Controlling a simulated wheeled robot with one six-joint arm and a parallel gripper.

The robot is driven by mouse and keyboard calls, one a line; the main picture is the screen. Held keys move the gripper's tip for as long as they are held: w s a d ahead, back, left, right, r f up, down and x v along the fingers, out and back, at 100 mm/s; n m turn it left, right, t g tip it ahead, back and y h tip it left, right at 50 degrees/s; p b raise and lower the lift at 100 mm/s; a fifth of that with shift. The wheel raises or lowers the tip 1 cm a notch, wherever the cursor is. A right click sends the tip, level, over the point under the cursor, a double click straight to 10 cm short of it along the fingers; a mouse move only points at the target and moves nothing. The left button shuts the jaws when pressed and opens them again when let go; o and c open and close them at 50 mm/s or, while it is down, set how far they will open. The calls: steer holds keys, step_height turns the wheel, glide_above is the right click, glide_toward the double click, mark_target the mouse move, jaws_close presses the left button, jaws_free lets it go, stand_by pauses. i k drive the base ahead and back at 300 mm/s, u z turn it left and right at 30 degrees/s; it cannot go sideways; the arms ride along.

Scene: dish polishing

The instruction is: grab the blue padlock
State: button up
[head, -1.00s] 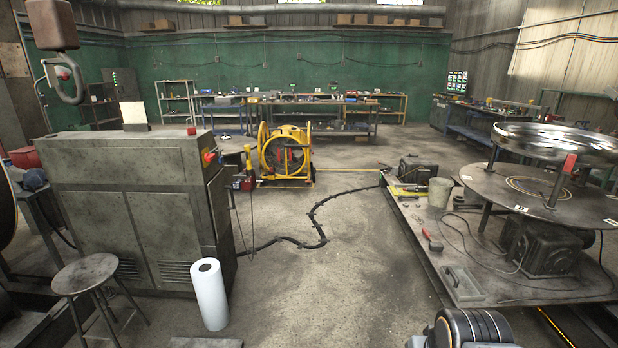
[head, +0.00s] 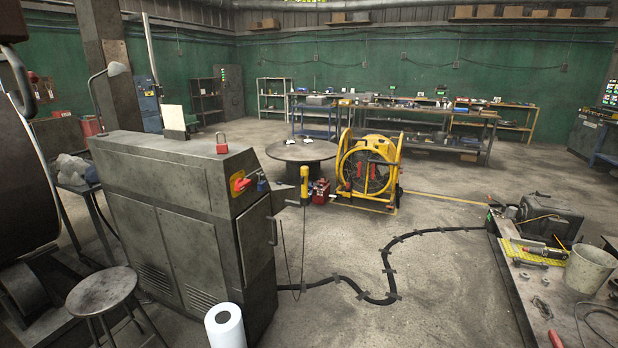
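A small blue thing that looks like the blue padlock (head: 262,182) is at the right end of the grey metal cabinet (head: 180,190), just right of a red and yellow switch (head: 239,183). It is small in the head view, and I cannot tell whether it hangs from something there. A red padlock (head: 221,143) stands on top of the cabinet near its right end. My gripper is not in view.
A round stool (head: 101,291) and a white roll (head: 225,326) stand in front of the cabinet. A yellow reel (head: 369,165) and a low round table (head: 301,151) are behind it. A black cable (head: 388,265) crosses the floor. Open floor lies right of the cabinet.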

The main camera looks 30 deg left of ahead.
mark_target(261, 184)
steer(key=u, duration=0.25)
steer(key=i, duration=1.75)
steer(key=u, duration=1.45)
steer(key=i, duration=1)
steer(key=u, duration=1.35)
steer(key=i, duration=0.3)
steer(key=u, duration=0.1)
